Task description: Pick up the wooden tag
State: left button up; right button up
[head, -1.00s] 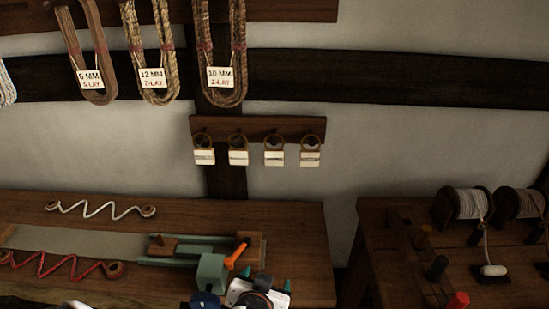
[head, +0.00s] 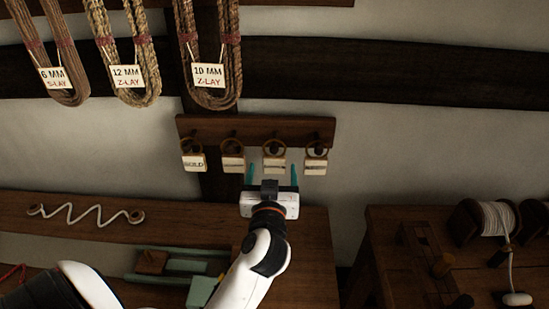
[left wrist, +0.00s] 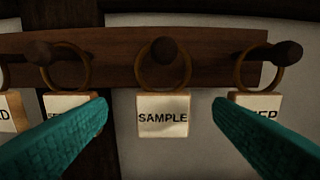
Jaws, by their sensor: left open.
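Several small wooden tags with pale faces hang by rings from pegs on a dark wooden rail (head: 255,126) on the wall. The tag reading SAMPLE (left wrist: 163,116) is centred in the left wrist view; in the head view it is the third from the left (head: 274,167). My left gripper (head: 272,174) is open and empty in front of it. Its teal fingers stand apart on either side of the SAMPLE tag, and I see no contact. The left finger partly covers the tag to its left (left wrist: 72,103), the right finger the tag to its right (left wrist: 268,101). My right gripper is not in view.
The leftmost tag (head: 194,163) reads SOLD. Labelled rope coils (head: 208,60) hang above the rail. Below are a bench (head: 60,245) with a white zigzag cord (head: 85,213) and a green fixture (head: 180,265), and a right-hand table with a spool (head: 496,218).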

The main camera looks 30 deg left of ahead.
aim_at(274, 162)
pick_arm(q)
jog(key=shift+w+a, duration=0.2)
jog(key=shift+w, duration=0.05)
jog(key=p+x, duration=0.2)
jog(key=x, duration=0.2)
jog(key=shift+w, duration=0.25)
jog(key=shift+w+a+f, duration=0.1)
jog(key=shift+w+f, duration=0.05)
jog(key=shift+w, duration=0.05)
jog(key=shift+c, duration=0.6)
jog(key=c, duration=0.9)
pick_arm(e)
jog(key=shift+w+a+r, duration=0.25)
jog(key=shift+w+r, duration=0.15)
jog(key=shift+r, duration=0.15)
jog(key=shift+w+a+r, duration=0.2)
jog(key=shift+w+r, duration=0.2)
jog(key=shift+r, duration=0.1)
